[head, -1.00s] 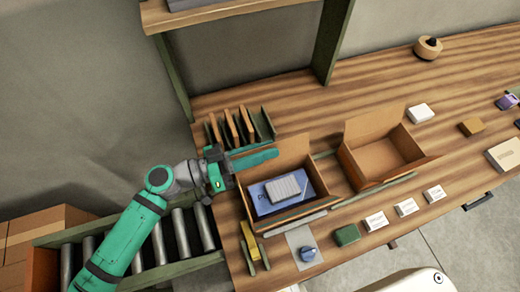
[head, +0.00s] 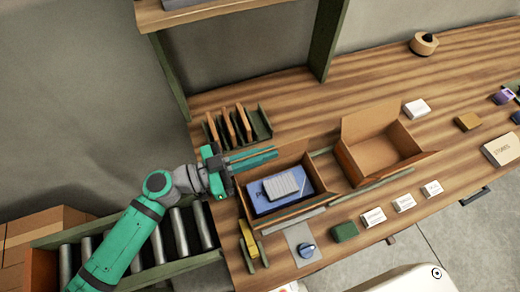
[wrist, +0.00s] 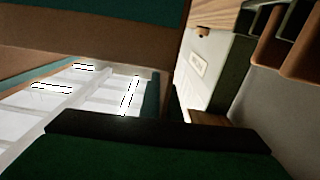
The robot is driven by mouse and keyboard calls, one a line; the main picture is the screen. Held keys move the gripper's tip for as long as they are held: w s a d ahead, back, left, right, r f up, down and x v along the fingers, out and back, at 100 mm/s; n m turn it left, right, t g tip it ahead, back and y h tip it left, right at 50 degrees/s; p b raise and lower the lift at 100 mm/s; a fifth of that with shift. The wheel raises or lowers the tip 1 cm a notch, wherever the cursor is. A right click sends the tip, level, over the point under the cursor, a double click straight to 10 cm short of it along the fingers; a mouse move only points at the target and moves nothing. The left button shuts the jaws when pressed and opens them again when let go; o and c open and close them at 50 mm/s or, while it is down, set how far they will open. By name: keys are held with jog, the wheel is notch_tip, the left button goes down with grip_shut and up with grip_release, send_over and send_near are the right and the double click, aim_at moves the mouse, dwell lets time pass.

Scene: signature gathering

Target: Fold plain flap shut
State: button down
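The left open cardboard box (head: 297,160) holds a blue booklet (head: 262,194) with a grey ribbed item (head: 281,185) on top. My gripper (head: 276,152) reaches in from the left, its long green fingers lying over the box's far-left edge. The fingers look close together, and whether they are shut is unclear. The far flap is partly hidden behind them, and I cannot tell which flap is the plain one. In the wrist view, a brown cardboard panel (wrist: 85,35) crosses close in front, above a dark green part of my gripper.
A rack of brown panels (head: 238,124) is behind my gripper. A blue knob (head: 307,250) and a green block (head: 344,231) sit in front. A roller conveyor (head: 180,230) is at left.

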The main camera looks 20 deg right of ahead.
jog(key=s+m, duration=0.1)
jog(key=m, duration=0.3)
jog(key=s+m, duration=0.1)
jog(key=m, duration=0.1)
jog(key=shift+s+f+m, duration=0.3)
jog(key=shift+s, duration=0.05)
jog(key=m, duration=0.2)
jog(key=s+f+m, duration=0.1)
jog(key=m, duration=0.1)
jog(key=shift+s+d+f, duration=0.1)
jog(key=shift+s+f, duration=0.05)
jog(key=shift+s, duration=0.05)
jog(key=shift+f+m, duration=0.2)
jog(key=shift+m, duration=0.6)
jog(key=shift+s, duration=0.15)
